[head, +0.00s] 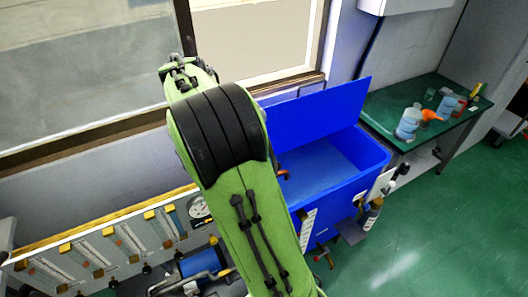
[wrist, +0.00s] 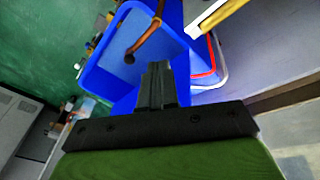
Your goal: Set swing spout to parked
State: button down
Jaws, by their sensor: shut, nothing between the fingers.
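The swing spout (wrist: 149,33) is a copper-brown bent tube with a dark round end, seen over the blue basin (wrist: 108,75) in the wrist view. Its upper part runs out of the top of that view. In the head view, only a short brown piece, probably the spout (head: 283,175), shows at the basin's left edge beside my arm. My gripper (wrist: 156,66) is shut and empty, its fingertips just below the spout in the wrist picture. I cannot tell whether they touch it. My arm hides the gripper in the head view.
The basin's raised blue panel (head: 315,112) stands at its back. A green bench (head: 440,105) with bottles is to the right. A row of gauges and tubes (head: 110,240) lines the left wall. A blue cylinder (head: 200,262) sits below it. Green floor is open at right.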

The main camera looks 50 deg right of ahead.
jog(key=w+d+f+m+g+h+p, duration=0.2)
jog(key=w+d+f+m+g+p, duration=0.2)
jog(key=d, duration=0.5)
notch_tip(320, 180, down, 3)
jog(key=shift+w+f+m+h+p, duration=0.2)
jog(key=shift+w+m+h+p, duration=0.25)
jog(key=shift+w, duration=0.65)
jog(key=s+r+p+x, duration=0.1)
jog(key=s+p+x, duration=0.1)
jog(key=x, duration=1)
jog(key=shift+s+f, duration=0.15)
jog(key=shift+s, duration=0.35)
jog(key=shift+s+b, duration=0.1)
jog(key=shift+b, duration=0.2)
